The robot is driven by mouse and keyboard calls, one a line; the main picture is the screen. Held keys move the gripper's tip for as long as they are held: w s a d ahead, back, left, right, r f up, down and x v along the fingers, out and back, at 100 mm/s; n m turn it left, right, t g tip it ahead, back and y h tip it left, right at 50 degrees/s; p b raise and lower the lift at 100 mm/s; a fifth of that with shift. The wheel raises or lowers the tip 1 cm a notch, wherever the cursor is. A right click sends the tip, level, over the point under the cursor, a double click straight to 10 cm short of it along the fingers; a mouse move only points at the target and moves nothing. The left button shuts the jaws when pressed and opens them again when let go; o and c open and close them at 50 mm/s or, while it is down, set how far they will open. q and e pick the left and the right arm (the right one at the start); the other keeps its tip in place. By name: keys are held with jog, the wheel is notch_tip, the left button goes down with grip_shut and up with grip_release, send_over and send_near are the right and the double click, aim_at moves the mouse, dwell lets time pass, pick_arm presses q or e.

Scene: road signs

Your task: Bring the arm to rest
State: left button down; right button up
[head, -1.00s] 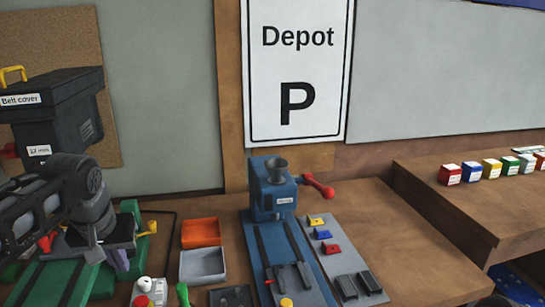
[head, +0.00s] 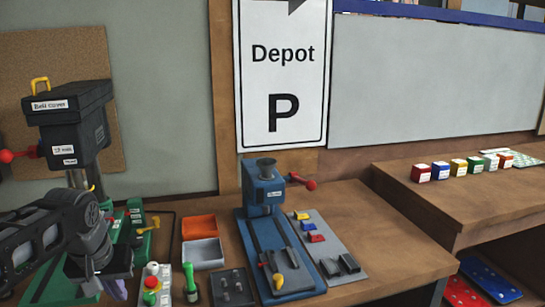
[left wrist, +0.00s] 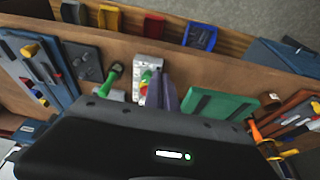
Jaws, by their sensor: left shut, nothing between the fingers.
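My left arm comes in from the left in the head view. Its gripper (head: 116,289) hangs low over the near left part of the workbench, beside the green base of the drill press. In the left wrist view the two purple-grey fingers (left wrist: 162,92) are together, with nothing between them. They show in front of the white block with coloured buttons (left wrist: 146,72). I cannot tell whether they touch anything. The right gripper is in neither view.
A drill press (head: 68,125) marked "Belt cover" stands at the left. A blue press (head: 262,190), orange tray (head: 198,226) and grey tray (head: 203,252) are on the workbench (head: 345,210). Several coloured blocks (head: 458,166) line the raised right shelf. A "Depot P" sign (head: 283,80) hangs behind.

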pick_arm(q)
jog(key=d+f+m+h, duration=0.1)
jog(key=d+f, duration=0.4)
jog(key=f, duration=0.4)
jog(key=d+f+g+h, duration=0.1)
jog(key=d+f, duration=0.4)
jog(key=f, duration=0.3)
jog(key=d+f+m+h, duration=0.1)
jog(key=d+f, duration=0.4)
jog(key=f, duration=0.4)
jog(key=s+d+f+g+h, duration=0.1)
jog(key=s+d+f, duration=0.5)
jog(key=s+f, duration=0.3)
jog(key=s+d+f+g+h, duration=0.1)
jog(key=s+d+f, duration=0.5)
jog(key=s+f, duration=0.4)
jog(key=shift+s+d+f, duration=0.15)
jog(key=shift+s+d, duration=0.1)
jog(key=shift+s, duration=0.5)
jog(key=c, duration=2.1)
grip_release()
jog(key=shift+w, duration=0.1)
